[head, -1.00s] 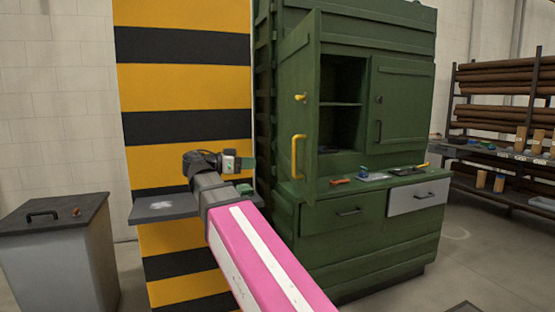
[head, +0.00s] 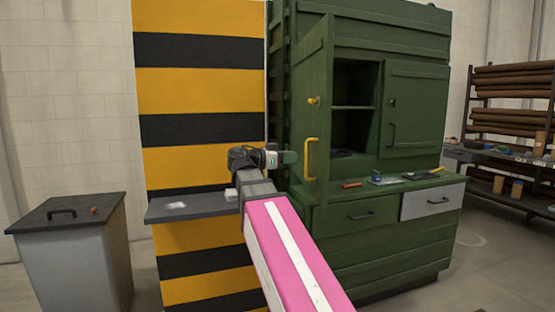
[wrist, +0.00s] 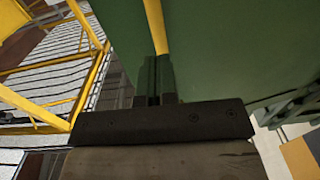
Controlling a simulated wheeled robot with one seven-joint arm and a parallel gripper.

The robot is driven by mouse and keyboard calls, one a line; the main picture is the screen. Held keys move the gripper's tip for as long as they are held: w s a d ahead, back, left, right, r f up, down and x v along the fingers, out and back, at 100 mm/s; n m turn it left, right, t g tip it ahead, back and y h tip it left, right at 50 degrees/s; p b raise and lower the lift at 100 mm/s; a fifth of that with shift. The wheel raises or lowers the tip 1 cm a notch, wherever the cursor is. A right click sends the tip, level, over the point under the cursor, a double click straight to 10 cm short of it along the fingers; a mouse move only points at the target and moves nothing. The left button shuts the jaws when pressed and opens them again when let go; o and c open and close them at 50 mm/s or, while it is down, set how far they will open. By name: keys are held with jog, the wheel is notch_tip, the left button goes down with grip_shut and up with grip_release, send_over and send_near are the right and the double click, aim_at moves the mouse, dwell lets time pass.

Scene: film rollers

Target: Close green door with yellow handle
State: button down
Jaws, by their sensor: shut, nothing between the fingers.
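The green door (head: 312,110) stands open on the left side of the green cabinet, its outer face turned toward the left. Its yellow handle (head: 308,160) is a vertical bar low on the door, with a yellow knob (head: 314,101) above it. My gripper (head: 290,157) is shut and empty just left of the handle; I cannot tell whether it touches. In the wrist view my shut fingers (wrist: 156,75) point at the green door face (wrist: 215,45), with the yellow handle (wrist: 155,22) just beyond the fingertips.
The cabinet's right door (head: 415,108) is closed. Small tools lie on the cabinet ledge (head: 440,182). A grey shelf (head: 195,208) juts from the yellow-and-black striped pillar (head: 200,90) near my arm. A grey bin (head: 75,255) stands at left.

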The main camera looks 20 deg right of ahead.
jog(key=shift+w+d, duration=0.1)
jog(key=shift+d, duration=1.45)
jog(key=shift+d, duration=0.1)
